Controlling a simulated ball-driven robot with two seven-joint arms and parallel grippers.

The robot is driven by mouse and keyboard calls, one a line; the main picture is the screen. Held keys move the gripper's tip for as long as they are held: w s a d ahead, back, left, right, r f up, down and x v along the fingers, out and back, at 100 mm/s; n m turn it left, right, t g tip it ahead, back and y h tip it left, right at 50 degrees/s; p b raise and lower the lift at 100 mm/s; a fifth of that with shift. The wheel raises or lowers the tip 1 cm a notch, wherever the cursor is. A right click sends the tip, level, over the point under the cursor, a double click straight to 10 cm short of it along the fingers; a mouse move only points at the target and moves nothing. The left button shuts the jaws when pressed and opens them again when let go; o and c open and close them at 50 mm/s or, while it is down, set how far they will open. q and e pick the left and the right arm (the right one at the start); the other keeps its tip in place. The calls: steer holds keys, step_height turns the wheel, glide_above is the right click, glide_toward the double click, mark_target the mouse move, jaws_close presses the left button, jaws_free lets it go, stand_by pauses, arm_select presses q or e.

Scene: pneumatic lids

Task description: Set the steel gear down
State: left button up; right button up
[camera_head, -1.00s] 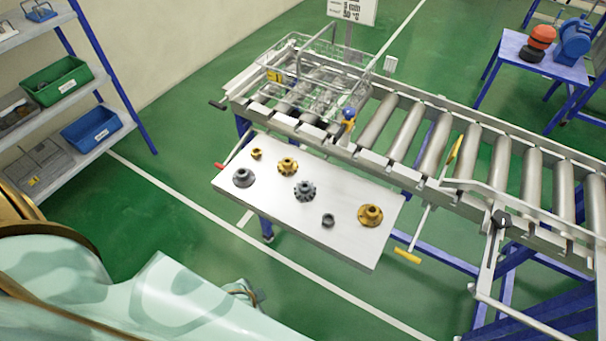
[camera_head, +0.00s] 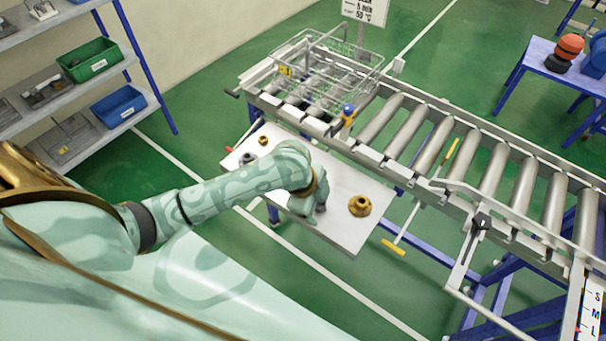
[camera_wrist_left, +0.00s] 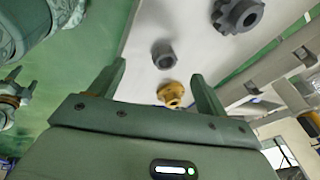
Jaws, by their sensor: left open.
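The dark steel gear (camera_wrist_left: 237,15), with teeth round its rim, lies on the white table at the top of the left wrist view, partly cut off. My arm hides it in the head view. My left gripper (camera_wrist_left: 158,70) is open and holds nothing. Its fingers point at the table, and the gear lies off to the right beyond them. In the head view the left gripper (camera_head: 305,207) hangs over the table's front part, its fingers mostly hidden.

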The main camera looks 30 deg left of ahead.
arm_select(q)
steer(key=w+a+r+m+g, duration=0.1)
steer(key=w+a+r+g, duration=0.15)
steer(key=a+r, duration=0.4)
steer(key=w+a+r+m+g, duration=0.1)
steer(key=w+a+r+m, duration=0.1)
steer(key=w+a+r, duration=0.35)
steer(key=shift+h, duration=0.5)
steer(key=x, duration=0.3)
steer(key=s+b+x, duration=0.1)
steer(key=x, duration=0.2)
steer(key=a+x, duration=0.1)
steer(key=x, duration=0.2)
steer(key=shift+s+f+b, duration=0.2)
steer(key=shift+f+b, duration=0.15)
steer(key=shift+b, duration=0.05)
steer(key=x, duration=0.3)
steer(key=b+x, duration=0.1)
steer(key=x, duration=0.1)
steer(key=shift+w+f, duration=0.15)
steer(key=shift+w, duration=0.2)
steer(key=c, duration=1.3)
